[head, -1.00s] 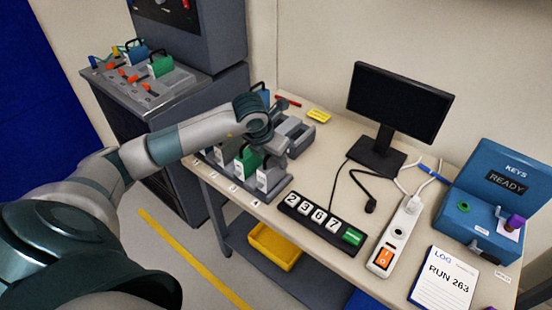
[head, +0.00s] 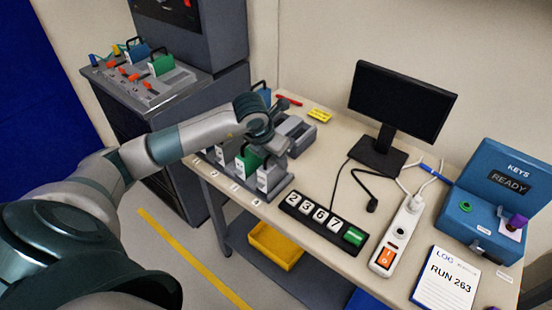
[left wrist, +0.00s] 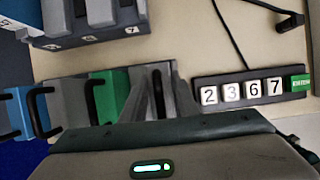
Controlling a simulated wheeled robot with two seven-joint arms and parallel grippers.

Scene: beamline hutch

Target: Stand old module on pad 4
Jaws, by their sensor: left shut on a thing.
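My left gripper (head: 274,150) is over the row of modules at the left end of the bench. It is shut on the grey module (head: 267,180), which has a pale label on its front and looks upright above the pad marked 4 (head: 256,202). I cannot tell whether its base touches the pad. In the left wrist view the grey module (left wrist: 152,78) shows behind the gripper fingers (left wrist: 162,98), which hide part of it. My right gripper is in neither view.
A green module (head: 246,160) stands just left of the grey one. A number strip (head: 318,216) reading 2367 lies close on the right. A grey holder (head: 296,133) is behind; a monitor (head: 400,102), power strip (head: 396,238) and key box (head: 497,200) are farther right.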

